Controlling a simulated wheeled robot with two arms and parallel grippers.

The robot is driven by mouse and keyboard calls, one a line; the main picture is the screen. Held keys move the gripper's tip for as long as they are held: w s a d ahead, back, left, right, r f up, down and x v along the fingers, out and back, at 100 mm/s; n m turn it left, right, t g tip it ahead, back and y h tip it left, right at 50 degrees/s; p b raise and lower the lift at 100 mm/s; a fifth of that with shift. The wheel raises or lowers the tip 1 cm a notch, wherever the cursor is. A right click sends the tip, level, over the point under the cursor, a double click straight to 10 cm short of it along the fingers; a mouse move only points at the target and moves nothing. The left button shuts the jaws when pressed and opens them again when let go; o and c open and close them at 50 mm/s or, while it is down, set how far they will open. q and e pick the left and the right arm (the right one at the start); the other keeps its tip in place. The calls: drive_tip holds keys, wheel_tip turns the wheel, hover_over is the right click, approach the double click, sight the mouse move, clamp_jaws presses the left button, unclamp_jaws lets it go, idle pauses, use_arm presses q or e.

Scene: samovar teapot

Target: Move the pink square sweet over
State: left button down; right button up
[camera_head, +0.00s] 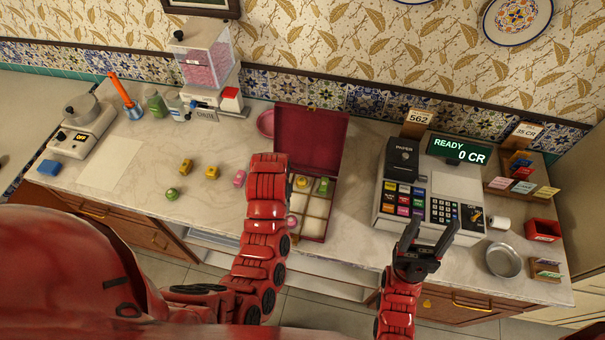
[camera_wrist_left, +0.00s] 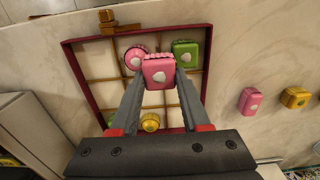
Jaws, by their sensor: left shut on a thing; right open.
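My left gripper (camera_wrist_left: 159,82) is shut on a pink square sweet (camera_wrist_left: 158,70) with a pale mark on top. It holds the sweet above the open compartment box (camera_wrist_left: 68,62). Below in the wrist view are a pink round sweet (camera_wrist_left: 134,56), a green square sweet (camera_wrist_left: 185,52) and a yellow round sweet (camera_wrist_left: 150,122), each in a compartment. Another pink square sweet lies on the counter (camera_wrist_left: 250,101); it also shows in the head view (camera_head: 240,178). My left arm hides the left gripper in the head view. My right gripper (camera_head: 431,232) is open and empty before the register.
The box's dark red lid (camera_head: 312,138) stands open at the back. Two yellow sweets (camera_head: 212,172) and a green one (camera_head: 172,194) lie left on the counter. The cash register (camera_head: 430,195) stands right, beside a metal bowl (camera_head: 503,260). A pink bowl (camera_head: 265,123) is behind.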

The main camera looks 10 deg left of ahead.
use_arm(q)
drive_tip(key=shift+w+a, duration=0.3)
drive_tip(key=shift+w, duration=0.2)
drive_tip(key=shift+w+a, duration=0.3)
drive_tip(key=shift+w, duration=0.2)
drive_tip(key=w+b, duration=0.3)
drive_tip(key=b, duration=0.1)
drive_tip(key=w+a+f+b, duration=0.1)
drive_tip(key=w+b, duration=0.3)
drive_tip(key=w+a+f+b, duration=0.1)
drive_tip(key=w+b, duration=0.2)
drive_tip(key=b, duration=0.1)
drive_tip(key=shift+w+f, duration=0.1)
drive_tip(key=shift+w, duration=0.2)
drive_tip(key=shift+w+r+p, duration=0.45)
drive_tip(key=shift+p, duration=0.1)
drive_tip(key=shift+w+a, duration=0.15)
drive_tip(key=shift+w, duration=0.5)
drive_tip(key=shift+f, duration=0.1)
wheel_tip(320, 180, down, 2)
drive_tip(key=shift+w+p, duration=0.1)
drive_tip(key=shift+p, duration=0.8)
drive_tip(key=shift+f, duration=0.65)
drive_tip(key=shift+f, duration=0.1)
